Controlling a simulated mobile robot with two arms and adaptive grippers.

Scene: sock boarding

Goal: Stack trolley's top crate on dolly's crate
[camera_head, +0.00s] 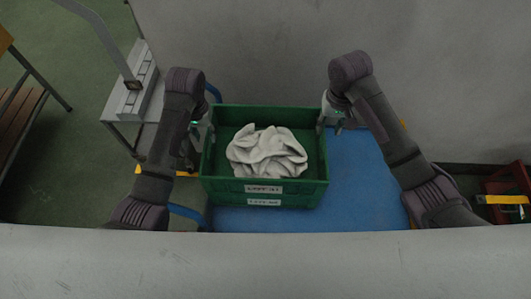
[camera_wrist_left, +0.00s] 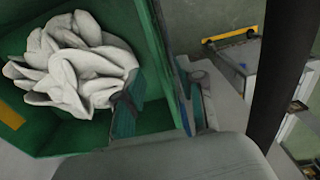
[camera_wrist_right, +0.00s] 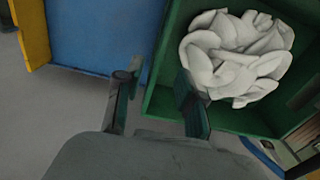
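A green crate (camera_head: 222,187) holding a pile of white socks (camera_head: 266,152) sits over a blue deck (camera_head: 365,185). Two labels, one above the other on its front, suggest a second crate directly below. My left gripper (camera_head: 197,134) is at its left wall; in the left wrist view the open fingers (camera_wrist_left: 160,108) straddle the crate wall (camera_wrist_left: 157,45). My right gripper (camera_head: 335,121) is at the right wall; in the right wrist view its fingers (camera_wrist_right: 155,103) are spread, one inside the crate and one outside. I cannot make out a separate dolly with its crate.
A small grey table (camera_head: 130,107) with a post stands at the left, near a wooden bench (camera_head: 20,120). A grey wall (camera_head: 270,50) is close behind the crate. A red rack (camera_head: 508,190) stands at the far right. Green floor (camera_head: 60,180) is open at the left.

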